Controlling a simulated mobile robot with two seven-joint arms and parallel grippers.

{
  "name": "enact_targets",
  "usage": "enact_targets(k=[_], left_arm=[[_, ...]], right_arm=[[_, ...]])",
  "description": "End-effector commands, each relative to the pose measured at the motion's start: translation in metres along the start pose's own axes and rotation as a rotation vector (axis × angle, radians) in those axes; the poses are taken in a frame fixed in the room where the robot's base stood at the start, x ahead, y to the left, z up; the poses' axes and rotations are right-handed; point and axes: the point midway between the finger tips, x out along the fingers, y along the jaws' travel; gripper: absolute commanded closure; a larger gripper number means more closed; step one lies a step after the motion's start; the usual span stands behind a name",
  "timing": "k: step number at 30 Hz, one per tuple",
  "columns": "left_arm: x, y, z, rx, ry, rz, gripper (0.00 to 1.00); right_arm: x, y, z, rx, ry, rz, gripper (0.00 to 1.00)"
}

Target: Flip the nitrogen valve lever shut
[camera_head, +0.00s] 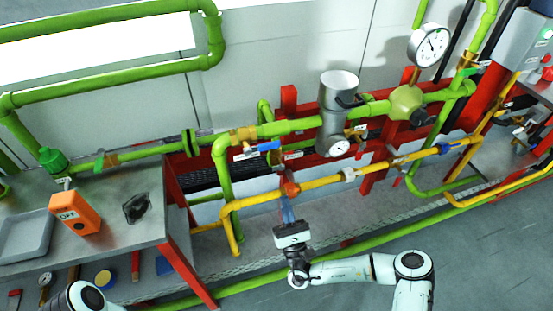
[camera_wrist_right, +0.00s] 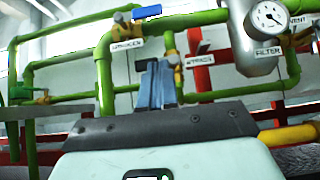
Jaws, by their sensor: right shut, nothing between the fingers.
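A valve with a blue lever (camera_head: 268,145) sits at the green pipe in the middle of the head view. The lever lies roughly along the pipe. The blue lever (camera_wrist_right: 147,12) also shows at the top of the right wrist view, near a white label (camera_wrist_right: 126,45) that seems to read nitrogen. My right gripper (camera_head: 287,212) is shut and empty, below and slightly right of the lever and apart from it. Its blue-grey fingers (camera_wrist_right: 157,84) point up toward the pipes in the wrist view. My left gripper is out of view.
A grey filter (camera_head: 338,92) with a gauge stands right of the lever. A workbench (camera_head: 125,232) with an orange box (camera_head: 75,213) is at left.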

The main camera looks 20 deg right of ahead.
Motion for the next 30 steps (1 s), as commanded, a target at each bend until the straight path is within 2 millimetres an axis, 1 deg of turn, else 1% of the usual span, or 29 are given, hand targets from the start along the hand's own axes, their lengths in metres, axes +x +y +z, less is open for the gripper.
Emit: enact_targets(k=[4, 8, 11, 18, 20, 21, 24, 30], left_arm=[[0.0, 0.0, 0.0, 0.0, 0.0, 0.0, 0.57], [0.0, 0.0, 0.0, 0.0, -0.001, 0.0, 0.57], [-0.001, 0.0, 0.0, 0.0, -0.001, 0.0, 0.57], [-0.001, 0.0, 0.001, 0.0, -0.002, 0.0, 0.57], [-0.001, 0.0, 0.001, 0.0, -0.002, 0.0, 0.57], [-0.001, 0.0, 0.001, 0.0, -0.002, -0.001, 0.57], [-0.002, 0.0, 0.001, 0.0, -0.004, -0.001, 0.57], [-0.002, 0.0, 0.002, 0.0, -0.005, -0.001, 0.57]], right_arm=[[0.004, 0.001, 0.0, 0.001, -0.001, 0.003, 1.0], [0.019, 0.001, 0.001, 0.0, -0.004, 0.004, 1.0], [0.039, 0.001, 0.001, 0.001, -0.005, 0.004, 1.0], [0.091, 0.002, 0.001, 0.0, -0.005, 0.004, 1.0], [0.102, 0.002, 0.001, 0.001, -0.004, 0.004, 1.0], [0.107, 0.001, 0.006, 0.002, -0.004, 0.004, 1.0], [0.117, 0.002, 0.017, 0.003, -0.002, 0.006, 1.0], [0.127, 0.002, 0.028, 0.003, -0.001, 0.006, 1.0]])
